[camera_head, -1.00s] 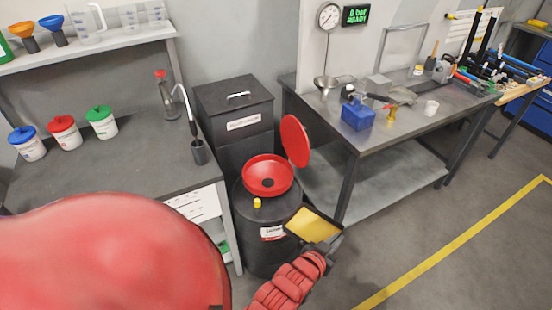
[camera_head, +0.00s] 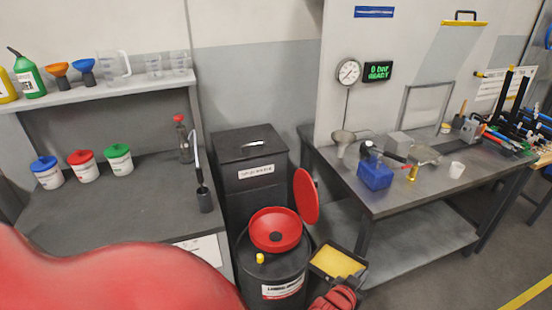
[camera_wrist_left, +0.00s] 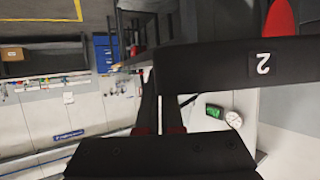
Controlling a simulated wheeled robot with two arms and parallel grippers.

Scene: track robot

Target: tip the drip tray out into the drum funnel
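The drip tray (camera_head: 338,263) is a dark shallow tray with a yellow content or floor inside. In the head view it is held to the right of the drum, apart from the funnel, with its open side up. My left gripper (camera_wrist_left: 160,108) is shut on the tray; its fingers show near the tray's black wall marked "2" (camera_wrist_left: 240,64) in the left wrist view. The funnel (camera_head: 275,230) is a wide red bowl on top of the black drum (camera_head: 284,278), with its red lid (camera_head: 306,196) standing open at the right. My right gripper is out of view.
A black bin (camera_head: 250,168) stands behind the drum. The left bench (camera_head: 110,220) holds lidded pots and a pump bottle. The right workbench (camera_head: 400,195) is close behind the tray and carries a blue box (camera_head: 375,173) and other items.

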